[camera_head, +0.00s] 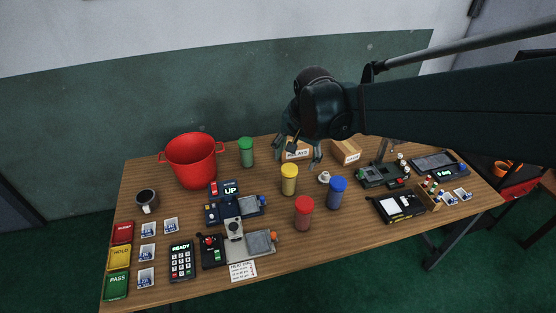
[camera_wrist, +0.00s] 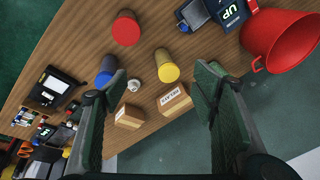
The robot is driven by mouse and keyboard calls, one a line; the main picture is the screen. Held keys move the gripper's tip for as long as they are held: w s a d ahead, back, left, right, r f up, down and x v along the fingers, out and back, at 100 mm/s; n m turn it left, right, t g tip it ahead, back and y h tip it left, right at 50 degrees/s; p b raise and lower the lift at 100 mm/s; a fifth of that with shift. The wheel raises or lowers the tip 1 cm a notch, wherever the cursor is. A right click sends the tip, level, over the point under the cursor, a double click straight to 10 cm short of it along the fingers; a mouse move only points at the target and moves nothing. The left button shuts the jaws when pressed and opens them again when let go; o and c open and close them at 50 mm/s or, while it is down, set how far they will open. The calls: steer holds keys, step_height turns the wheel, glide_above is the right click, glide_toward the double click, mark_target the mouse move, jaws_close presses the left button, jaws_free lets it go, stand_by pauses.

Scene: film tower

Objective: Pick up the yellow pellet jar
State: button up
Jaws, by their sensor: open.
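The yellow pellet jar (camera_head: 289,179) stands upright near the middle of the wooden table. It also shows in the wrist view (camera_wrist: 167,66), ahead of my fingertips and roughly between their lines. My gripper (camera_head: 298,153) is open and empty, above the table at its back half, just behind and above the yellow jar, and not touching it. In the wrist view the two fingers (camera_wrist: 160,88) stand wide apart. The red jar (camera_head: 303,213) and the blue jar (camera_head: 336,192) stand in front and to the right of the yellow one. The green jar (camera_head: 246,152) stands farther left.
A red bucket (camera_head: 193,160) stands at the back left. Two cardboard boxes, one labelled relays (camera_wrist: 173,99) and another (camera_head: 345,151), sit near the back edge. A small white object (camera_head: 324,177) lies between the yellow and blue jars. Several devices and cards crowd the left and right sides.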

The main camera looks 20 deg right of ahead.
mark_target(289, 168)
steer(key=w+d+f+m+g, duration=0.1)
steer(key=w+f+m, duration=0.1)
steer(key=w+f, duration=0.3)
steer(key=w+f+m+g, duration=0.1)
steer(key=w+f+m, duration=0.2)
steer(key=f, duration=0.4)
steer(key=w+d+f+m+g, duration=0.1)
steer(key=w+f+m, duration=0.1)
steer(key=w+f, duration=0.4)
steer(key=shift+w+d+f+m+b, duration=0.25)
steer(key=shift+w+d+m+b, duration=0.05)
steer(key=shift+w+m+b, duration=0.1)
steer(key=shift+w+d+f+g, duration=0.15)
steer(key=shift+f+g, duration=0.15)
steer(key=shift+f, duration=0.4)
steer(key=shift+f, duration=0.1)
steer(key=shift+f, duration=1.15)
steer(key=shift+f, duration=0.15)
steer(key=shift+d+f+b, duration=0.1)
steer(key=shift+f+b, duration=0.55)
steer(key=shift+f, duration=1.85)
